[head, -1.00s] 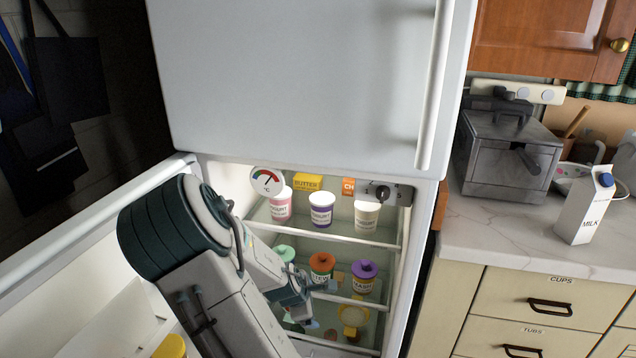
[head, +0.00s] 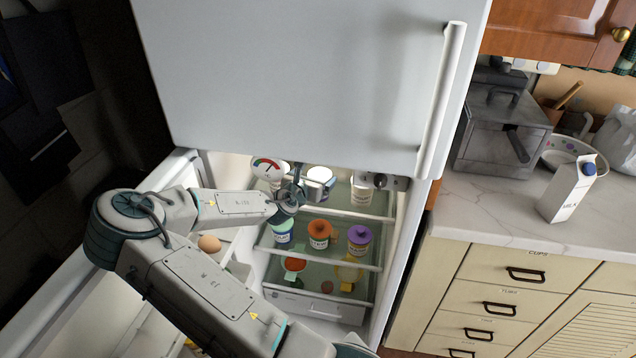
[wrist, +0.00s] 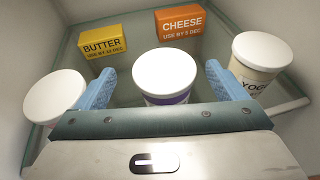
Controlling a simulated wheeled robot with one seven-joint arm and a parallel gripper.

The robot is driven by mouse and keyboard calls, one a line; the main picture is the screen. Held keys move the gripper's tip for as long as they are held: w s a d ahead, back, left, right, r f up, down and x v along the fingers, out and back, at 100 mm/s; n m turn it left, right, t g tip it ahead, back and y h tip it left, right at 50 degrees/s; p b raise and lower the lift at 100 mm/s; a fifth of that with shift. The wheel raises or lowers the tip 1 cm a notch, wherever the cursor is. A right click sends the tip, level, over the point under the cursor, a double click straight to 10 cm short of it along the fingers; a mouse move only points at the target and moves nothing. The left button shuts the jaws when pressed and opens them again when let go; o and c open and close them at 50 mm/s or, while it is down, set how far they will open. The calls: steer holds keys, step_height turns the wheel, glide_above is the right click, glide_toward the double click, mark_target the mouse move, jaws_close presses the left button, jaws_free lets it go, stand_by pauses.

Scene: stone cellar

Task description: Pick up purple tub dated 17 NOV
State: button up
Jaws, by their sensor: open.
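The purple-banded white tub (wrist: 165,98) stands in the middle of the wrist view, its white lid facing me. Its date is out of sight. In the head view its lid (head: 320,174) shows on the top fridge shelf, with its body partly hidden by my gripper. My gripper (wrist: 161,75) is open, with one blue finger on each side of this tub. In the head view my gripper (head: 300,188) reaches into the fridge at the top shelf.
A white-lidded tub (wrist: 54,97) stands close outside the left finger, a cream yogurt tub (wrist: 258,62) outside the right. Butter (wrist: 103,43) and cheese (wrist: 178,25) boxes sit behind. A dial (head: 268,167) hangs above the shelf. Several jars, including a purple-lidded one (head: 360,236), stand below.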

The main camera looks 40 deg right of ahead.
mark_target(322, 170)
steer(key=x, duration=0.3)
steer(key=shift+s+d+f+p, duration=0.1)
steer(key=shift+d+f+p, duration=0.05)
steer(key=shift+d+p, duration=0.3)
steer(key=shift+w+d+f, duration=0.25)
steer(key=shift+w+d, duration=0.1)
steer(key=shift+d, duration=0.15)
steer(key=c, duration=1)
